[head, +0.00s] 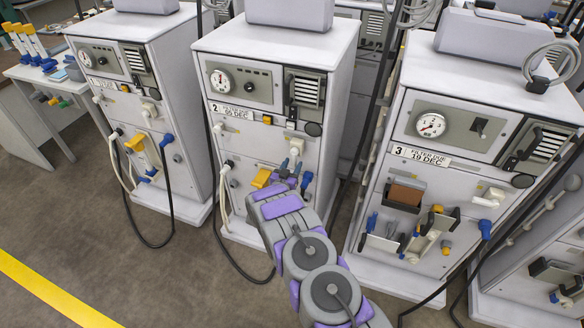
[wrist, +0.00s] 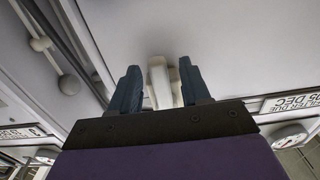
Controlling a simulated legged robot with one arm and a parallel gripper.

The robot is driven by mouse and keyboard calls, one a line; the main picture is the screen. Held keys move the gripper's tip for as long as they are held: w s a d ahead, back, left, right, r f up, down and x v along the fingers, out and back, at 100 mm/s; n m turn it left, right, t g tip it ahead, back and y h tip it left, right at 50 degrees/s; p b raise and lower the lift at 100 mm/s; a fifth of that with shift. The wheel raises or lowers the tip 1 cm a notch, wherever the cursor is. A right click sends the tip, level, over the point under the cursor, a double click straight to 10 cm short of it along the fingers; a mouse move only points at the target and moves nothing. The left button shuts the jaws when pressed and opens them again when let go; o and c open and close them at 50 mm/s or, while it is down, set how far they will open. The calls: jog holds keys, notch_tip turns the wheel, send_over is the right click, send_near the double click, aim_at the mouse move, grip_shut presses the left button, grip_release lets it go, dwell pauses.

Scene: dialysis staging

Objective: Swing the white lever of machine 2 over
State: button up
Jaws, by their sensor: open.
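Machine 2 (head: 262,150) stands in the middle of the head view, with a dial and a "2" label on its front. Its white lever (head: 297,145) is on the right part of the front, just above my gripper (head: 289,168). In the wrist view, the white lever (wrist: 160,84) shows between the two dark fingers of my gripper (wrist: 157,82). The fingers are apart, one on each side of it. I cannot tell how deep the lever reaches between them or whether either finger touches it.
Machine 1 (head: 130,90) stands to the left and machine 3 (head: 450,160) to the right. A yellow part (head: 262,178) sits low on machine 2's front. A black hose (head: 222,235) hangs beside it. Open floor (head: 120,260) lies at the front left.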

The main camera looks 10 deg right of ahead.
grip_shut()
dwell(0.5)
